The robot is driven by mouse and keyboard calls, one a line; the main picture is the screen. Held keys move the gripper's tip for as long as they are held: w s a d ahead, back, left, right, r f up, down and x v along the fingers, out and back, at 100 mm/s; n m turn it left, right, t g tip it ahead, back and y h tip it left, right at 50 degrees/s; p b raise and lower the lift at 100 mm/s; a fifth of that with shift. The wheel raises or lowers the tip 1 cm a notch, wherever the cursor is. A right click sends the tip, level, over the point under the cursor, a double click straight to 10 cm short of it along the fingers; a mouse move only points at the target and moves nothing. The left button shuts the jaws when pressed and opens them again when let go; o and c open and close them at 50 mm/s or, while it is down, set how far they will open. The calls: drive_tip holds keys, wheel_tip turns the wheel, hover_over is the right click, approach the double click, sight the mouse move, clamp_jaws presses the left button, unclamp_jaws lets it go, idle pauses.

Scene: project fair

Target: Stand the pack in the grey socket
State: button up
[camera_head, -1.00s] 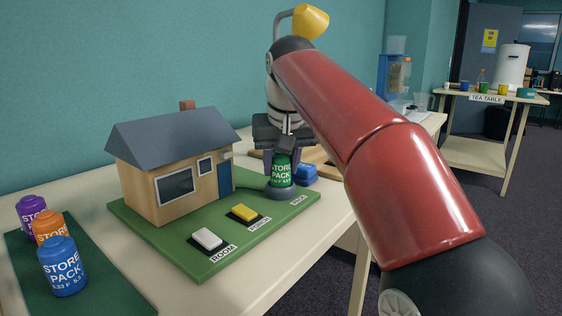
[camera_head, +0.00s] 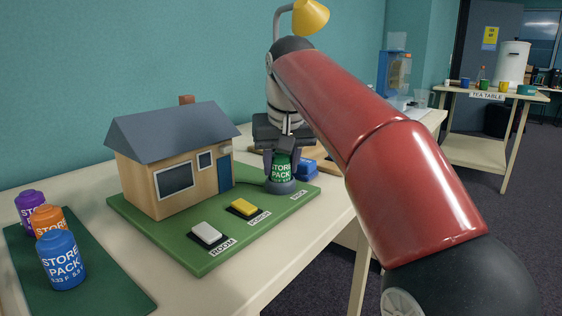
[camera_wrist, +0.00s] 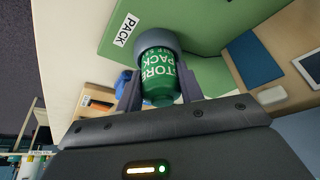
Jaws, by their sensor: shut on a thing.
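The green store pack (camera_head: 281,170) stands upright at the grey socket (camera_head: 280,188) on the right end of the green board (camera_head: 185,258). Its lower end looks set inside the socket's rim. In the wrist view the pack (camera_wrist: 160,78) meets the grey socket ring (camera_wrist: 158,42), and its lower edge is hidden there. My gripper (camera_head: 281,160) points down from above and is shut on the pack, one finger on each side. It also shows in the wrist view (camera_wrist: 159,86).
A model house (camera_head: 180,175) stands left of the socket. A white switch (camera_head: 207,234) and a yellow switch (camera_head: 243,207) are in front. Purple, orange and blue packs (camera_head: 61,262) stand on a dark green mat at left. A blue object (camera_head: 308,168) lies behind the pack.

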drive_tip(key=o, duration=0.8)
drive_tip(key=shift+p+v, duration=1)
drive_tip(key=shift+v, duration=0.45)
drive_tip(key=v, duration=0.8)
